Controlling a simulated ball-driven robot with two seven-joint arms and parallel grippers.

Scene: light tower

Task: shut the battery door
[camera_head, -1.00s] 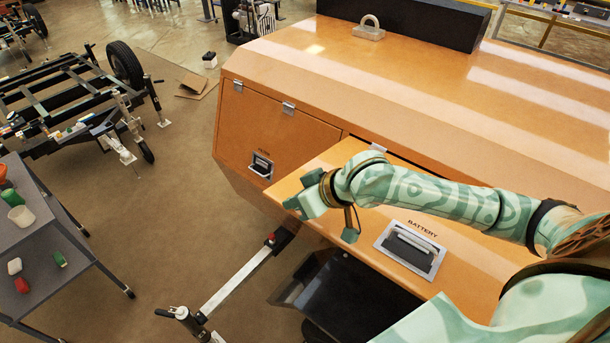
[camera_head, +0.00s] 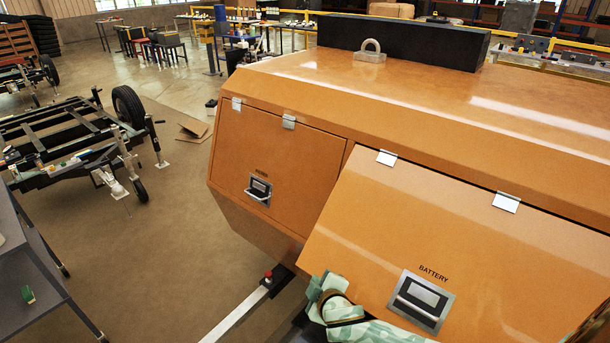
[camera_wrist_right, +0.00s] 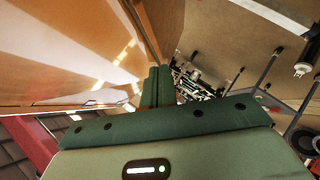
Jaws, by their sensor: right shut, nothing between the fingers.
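The battery door (camera_head: 450,230) is an orange panel hinged along its top edge, with a BATTERY label and a recessed latch (camera_head: 421,301). It slopes outward from the cabinet, partly open. My right gripper (camera_head: 323,285) is at the door's lower left corner, with the arm below the door's lower edge. In the right wrist view its shut green fingers (camera_wrist_right: 158,86) are empty, close beside an orange panel (camera_wrist_right: 80,50). I cannot tell whether they touch it. The door's lower right part runs out of the head view. My left gripper is not in view.
A shut orange door (camera_head: 270,155) with its own latch is left of the battery door. A metal bar with a red knob (camera_head: 267,277) extends at the lower middle. A dark trailer frame (camera_head: 75,140) and a grey table (camera_head: 35,270) stand left. Floor between is open.

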